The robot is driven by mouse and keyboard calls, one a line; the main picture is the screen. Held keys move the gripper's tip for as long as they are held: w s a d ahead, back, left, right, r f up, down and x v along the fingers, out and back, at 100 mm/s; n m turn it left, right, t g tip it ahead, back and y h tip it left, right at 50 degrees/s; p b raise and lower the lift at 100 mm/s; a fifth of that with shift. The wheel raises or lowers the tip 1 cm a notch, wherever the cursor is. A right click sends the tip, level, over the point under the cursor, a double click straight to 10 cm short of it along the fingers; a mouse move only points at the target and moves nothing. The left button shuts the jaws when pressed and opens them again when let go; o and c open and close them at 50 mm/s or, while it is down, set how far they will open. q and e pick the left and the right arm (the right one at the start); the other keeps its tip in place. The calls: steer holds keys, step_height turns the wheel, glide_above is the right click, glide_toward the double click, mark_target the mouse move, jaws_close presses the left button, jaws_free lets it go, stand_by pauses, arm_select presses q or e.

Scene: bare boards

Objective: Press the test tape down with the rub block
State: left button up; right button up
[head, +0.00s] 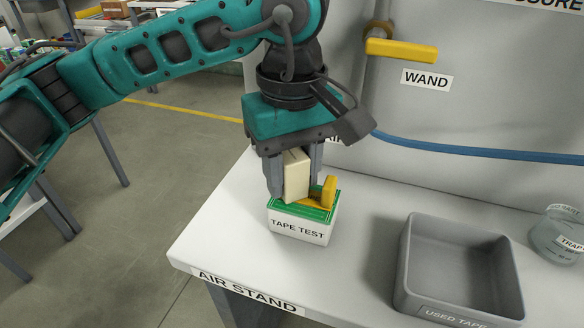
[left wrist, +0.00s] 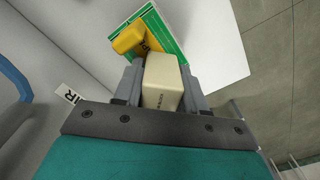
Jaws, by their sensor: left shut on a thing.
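My left gripper (head: 293,178) is shut on a cream rub block (head: 296,172), held over the "TAPE TEST" block (head: 299,229). In the left wrist view the rub block (left wrist: 161,82) sits between both fingers. The "TAPE TEST" block is white with a green top and stands near the left side of the white stand. A yellow tape piece (head: 318,200) lies on the green top, with one end standing up at the right. The tape also shows in the left wrist view (left wrist: 131,38). I cannot tell whether the rub block touches the tape. My right gripper is not in view.
A clear jar labelled "TRAPS" (head: 556,236) is at the far right. A yellow wand (head: 401,50) and a blue hose (head: 470,151) are at the back panel.

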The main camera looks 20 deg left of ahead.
arm_select(q)
steer(key=shift+s+f, duration=0.1)
stand_by(0.4)
steer(key=shift+r+p, duration=2)
steer(key=shift+r, duration=1.6)
steer(key=shift+f, duration=0.1)
step_height(320, 180, down, 6)
steer(key=b, duration=0.5)
steer(key=shift+f+b, duration=0.5)
steer(key=shift+b, duration=0.3)
steer(key=shift+r, duration=0.1)
steer(key=shift+r+p, duration=2.15)
steer(key=shift+r, duration=1.35)
